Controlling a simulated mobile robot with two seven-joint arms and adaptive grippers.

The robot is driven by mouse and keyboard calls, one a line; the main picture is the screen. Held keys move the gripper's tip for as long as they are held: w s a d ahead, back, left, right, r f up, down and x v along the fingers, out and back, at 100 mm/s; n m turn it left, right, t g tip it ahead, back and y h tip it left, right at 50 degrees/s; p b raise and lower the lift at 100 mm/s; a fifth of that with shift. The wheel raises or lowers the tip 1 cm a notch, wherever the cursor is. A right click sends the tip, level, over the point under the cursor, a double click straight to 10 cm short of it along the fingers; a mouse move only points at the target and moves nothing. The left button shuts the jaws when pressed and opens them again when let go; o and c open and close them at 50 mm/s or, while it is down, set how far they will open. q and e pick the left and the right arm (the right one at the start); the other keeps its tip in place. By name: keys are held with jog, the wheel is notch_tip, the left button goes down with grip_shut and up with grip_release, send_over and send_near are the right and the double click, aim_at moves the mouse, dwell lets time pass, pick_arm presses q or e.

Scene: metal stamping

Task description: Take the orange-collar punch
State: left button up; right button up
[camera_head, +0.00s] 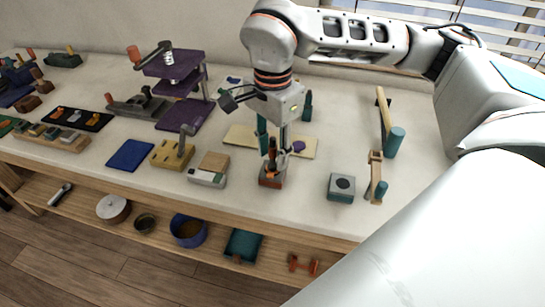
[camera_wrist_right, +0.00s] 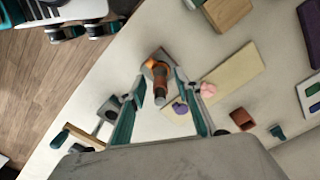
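The orange-collar punch (camera_head: 271,163) stands upright near the front edge of the table, in a small brown and grey block (camera_head: 272,181). In the right wrist view the punch (camera_wrist_right: 160,86) shows a brown shaft and an orange collar between my fingers, near their tips. My right gripper (camera_head: 273,149) points down over it from above. In the right wrist view its teal fingers (camera_wrist_right: 160,82) are spread apart, with gaps visible on both sides of the punch. I cannot tell how far down the fingertips reach beside it.
A cream board (camera_head: 242,136) lies behind the punch, with a purple piece (camera_head: 298,146) near it. A grey block with a round dark top (camera_head: 341,187) stands to the right. A grey and wooden block (camera_head: 207,178) and a yellow holder (camera_head: 171,155) stand to the left.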

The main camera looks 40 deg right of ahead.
jog(key=shift+f, duration=0.1)
grip_shut()
